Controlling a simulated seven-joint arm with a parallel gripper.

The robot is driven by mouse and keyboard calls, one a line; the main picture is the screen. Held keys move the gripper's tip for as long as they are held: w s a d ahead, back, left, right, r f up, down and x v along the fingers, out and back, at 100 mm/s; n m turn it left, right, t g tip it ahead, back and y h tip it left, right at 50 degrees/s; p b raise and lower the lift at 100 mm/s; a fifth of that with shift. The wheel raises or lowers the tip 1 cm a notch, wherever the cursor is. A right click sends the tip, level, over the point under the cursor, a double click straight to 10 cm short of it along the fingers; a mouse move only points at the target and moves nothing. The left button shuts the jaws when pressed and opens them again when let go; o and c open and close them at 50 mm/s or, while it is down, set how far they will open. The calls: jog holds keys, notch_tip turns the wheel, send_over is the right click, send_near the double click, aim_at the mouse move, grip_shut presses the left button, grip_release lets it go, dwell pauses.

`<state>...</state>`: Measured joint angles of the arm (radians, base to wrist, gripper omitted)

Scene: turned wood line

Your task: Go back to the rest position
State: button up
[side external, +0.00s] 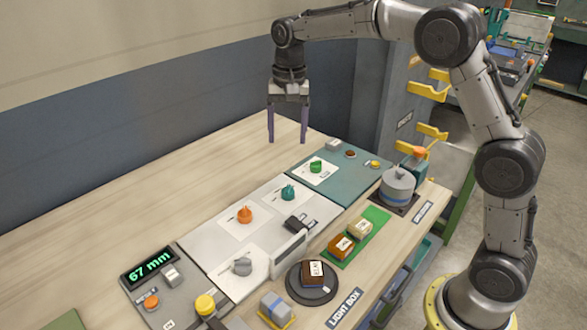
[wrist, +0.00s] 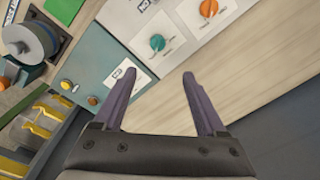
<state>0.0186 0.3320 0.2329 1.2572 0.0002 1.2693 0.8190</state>
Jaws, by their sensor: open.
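My gripper (side external: 287,138) hangs from my arm above the back of the wooden bench (side external: 150,190), behind the teal panel (side external: 331,170). Its two purple fingers point down and are apart, with nothing between them. In the wrist view my gripper (wrist: 158,82) also shows its fingers spread and empty, with bare bench and a corner of the teal panel beyond them.
Panels on the bench carry a green knob (side external: 317,167), a teal knob (side external: 288,192), an orange knob (side external: 245,215) and a grey knob (side external: 242,266). A grey cylinder (side external: 398,182) stands at the right. A display (side external: 149,267) reads 67 mm. The bench's back left is clear.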

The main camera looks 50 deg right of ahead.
jog(key=s+r+n+t, duration=0.1)
jog(key=s+r+t, duration=0.1)
jog(key=s+r, duration=0.55)
jog(key=s+r+n+t, duration=0.1)
jog(key=s+r, duration=0.4)
jog(key=s, duration=0.5)
jog(key=s+f+n+t, duration=0.2)
jog(key=s+f+n, duration=0.5)
jog(key=s+f, duration=0.3)
jog(key=s+a, duration=0.1)
jog(key=s, duration=0.3)
jog(key=shift+s+f+n, duration=0.2)
jog(key=shift+n, duration=0.1)
